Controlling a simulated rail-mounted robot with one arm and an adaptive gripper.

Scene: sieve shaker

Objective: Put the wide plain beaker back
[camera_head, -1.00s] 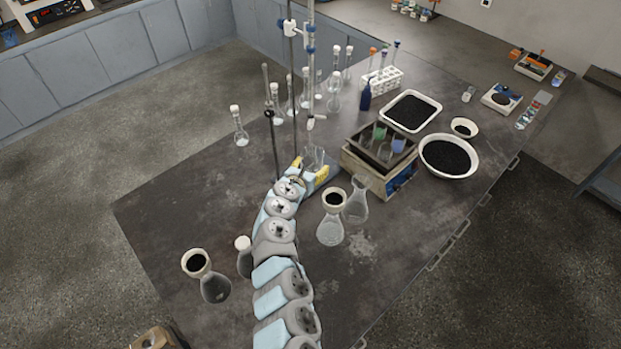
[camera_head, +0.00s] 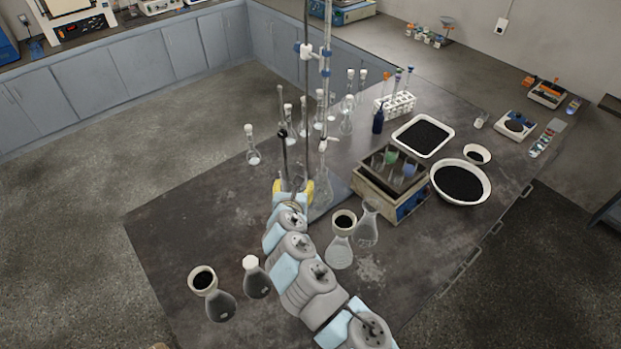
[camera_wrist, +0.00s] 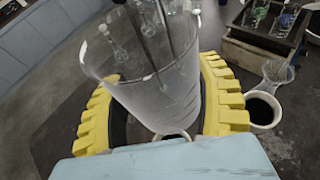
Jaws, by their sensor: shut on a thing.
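The wide plain beaker (camera_wrist: 160,85) is clear glass and fills the middle of the wrist view, slightly tilted there. My gripper (camera_wrist: 163,105) is shut on it, with a yellow ribbed finger on either side of its wall. In the head view my gripper (camera_head: 293,190) is at the left part of the dark table, by the burette stand's rods. The beaker is hard to make out there, faint between the fingers and against the rods. I cannot tell whether its base touches the table.
A clear flask (camera_head: 322,190) stands just right of my gripper, below the burette (camera_head: 326,90). Several flasks (camera_head: 304,128) stand behind.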

